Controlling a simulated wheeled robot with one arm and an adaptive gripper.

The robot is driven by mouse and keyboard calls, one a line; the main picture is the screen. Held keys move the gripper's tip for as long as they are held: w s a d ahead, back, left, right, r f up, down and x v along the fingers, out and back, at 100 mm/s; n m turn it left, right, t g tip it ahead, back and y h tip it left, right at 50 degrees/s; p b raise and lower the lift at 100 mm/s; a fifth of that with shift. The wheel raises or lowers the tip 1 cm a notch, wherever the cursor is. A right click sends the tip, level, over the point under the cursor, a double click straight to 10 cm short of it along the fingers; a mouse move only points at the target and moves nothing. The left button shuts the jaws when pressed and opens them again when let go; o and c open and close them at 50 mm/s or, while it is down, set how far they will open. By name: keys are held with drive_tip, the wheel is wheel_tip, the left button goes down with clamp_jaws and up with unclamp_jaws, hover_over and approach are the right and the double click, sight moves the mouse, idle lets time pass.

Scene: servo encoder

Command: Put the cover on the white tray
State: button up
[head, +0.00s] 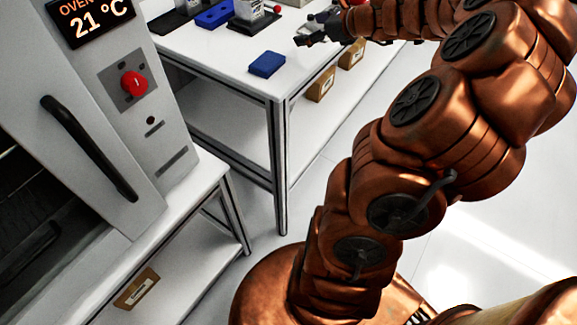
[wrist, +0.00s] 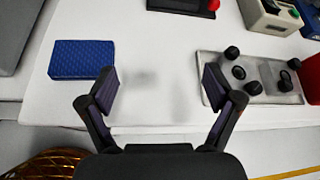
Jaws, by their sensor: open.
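My gripper (wrist: 162,88) is open and empty above the white table, its two dark fingers wide apart with bare tabletop between them. It also shows at the top of the head view (head: 311,40). A pale grey-white tray (wrist: 236,58) with several black round pieces lies right of my gripper in the wrist view. A blue textured slab (wrist: 80,60) lies flat to the left of the fingers; it also shows in the head view (head: 267,64). I cannot tell which thing is the cover.
At the table's back stand a black device with a red button (wrist: 185,6) and a beige box (wrist: 270,16). In the head view an oven (head: 150,120) stands on a table at the left. Cardboard boxes (head: 321,86) lie on the lower shelf. The tabletop between slab and tray is clear.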

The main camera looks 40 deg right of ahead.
drive_tip(key=a+n+g+y, duration=0.1)
drive_tip(key=a+n, duration=0.1)
drive_tip(key=a, duration=0.3)
drive_tip(key=a+n+g+y, duration=0.1)
drive_tip(key=a+n, duration=0.1)
drive_tip(key=a, duration=0.3)
drive_tip(key=a+n+y, duration=0.1)
drive_tip(key=a+n, duration=0.2)
drive_tip(key=a, duration=0.2)
drive_tip(key=shift+w+f+g, duration=0.1)
drive_tip(key=shift+f+g, duration=0.25)
drive_tip(key=shift+g, duration=0.05)
drive_tip(key=s+a+f+n+g, duration=0.25)
drive_tip(key=s+a+n, duration=0.35)
drive_tip(key=a, duration=0.3)
drive_tip(key=s+a+f+n+g, duration=0.2)
drive_tip(key=s+a+n+g, duration=0.3)
drive_tip(key=a, duration=0.4)
drive_tip(key=s+f+n+g+h, duration=0.2)
drive_tip(key=s+n, duration=0.4)
drive_tip(key=s, duration=0.4)
drive_tip(key=s+f+n+g+h, duration=0.2)
drive_tip(key=s+n+h, duration=0.1)
drive_tip(key=s+n, duration=0.4)
drive_tip(key=s, duration=0.3)
drive_tip(key=shift+s+d, duration=0.25)
drive_tip(key=shift+s, duration=0.1)
drive_tip(key=shift+f+g, duration=0.1)
drive_tip(key=shift+g, duration=0.15)
